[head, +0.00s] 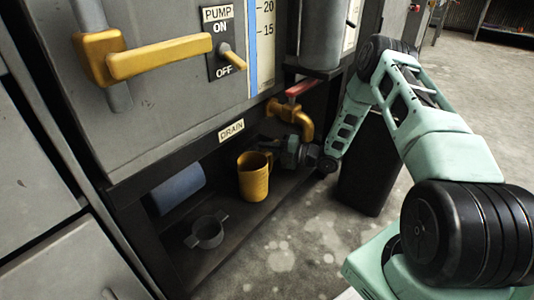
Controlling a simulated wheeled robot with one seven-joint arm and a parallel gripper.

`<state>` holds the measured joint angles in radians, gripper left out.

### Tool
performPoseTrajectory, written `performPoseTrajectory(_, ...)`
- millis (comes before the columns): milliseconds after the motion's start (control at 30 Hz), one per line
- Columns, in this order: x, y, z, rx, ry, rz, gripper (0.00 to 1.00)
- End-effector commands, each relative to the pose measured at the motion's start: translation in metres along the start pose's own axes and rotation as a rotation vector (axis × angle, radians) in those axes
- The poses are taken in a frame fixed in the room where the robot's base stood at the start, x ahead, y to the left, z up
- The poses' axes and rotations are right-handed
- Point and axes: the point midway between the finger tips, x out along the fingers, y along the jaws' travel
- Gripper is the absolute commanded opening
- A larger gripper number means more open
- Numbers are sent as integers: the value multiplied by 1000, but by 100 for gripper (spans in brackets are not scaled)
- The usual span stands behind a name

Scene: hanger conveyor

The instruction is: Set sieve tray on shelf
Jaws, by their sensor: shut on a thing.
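A yellow cup-shaped vessel with a textured wall (253,178), which I take to be the sieve tray, is upright at the front of the low dark shelf (232,232). Its handle side faces right, toward my gripper. My gripper (273,150) reaches in from the right, below the brass tap, and is shut on the yellow sieve tray at its handle side. The fingertips are dark and hard to make out. I cannot tell whether the tray's base touches the shelf or is slightly above it.
A grey ring with two side lugs (207,232) lies on the shelf at the left front. A blue roll (178,188) is behind it. The brass drain tap (292,113) with a red handle hangs above my gripper. A dark bin (371,170) stands on the right.

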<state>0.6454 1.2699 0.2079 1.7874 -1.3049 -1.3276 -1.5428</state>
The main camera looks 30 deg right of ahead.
Motion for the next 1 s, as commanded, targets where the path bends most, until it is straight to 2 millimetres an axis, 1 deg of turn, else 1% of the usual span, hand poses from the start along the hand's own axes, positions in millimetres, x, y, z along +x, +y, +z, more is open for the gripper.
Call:
performPoseTrajectory(167, 0, 0, 0, 0, 0, -1, 0)
performPoseTrajectory(200, 0, 0, 0, 1, 0, -3, 13)
performPoseTrajectory(267, 0, 0, 0, 1, 0, -3, 30)
performPoseTrajectory(300, 0, 0, 0, 1, 0, -3, 32)
performPoseTrajectory(533, -1, 0, 0, 1, 0, -3, 32)
performPoseTrajectory(633, -6, 1, 0, 1, -1, -4, 32)
performPoseTrajectory(767, -23, 4, 0, 3, -3, -4, 32)
performPoseTrajectory(900, -47, 4, 0, 3, -2, -5, 32)
performPoseTrajectory(1000, -61, 3, 0, 2, -1, -3, 32)
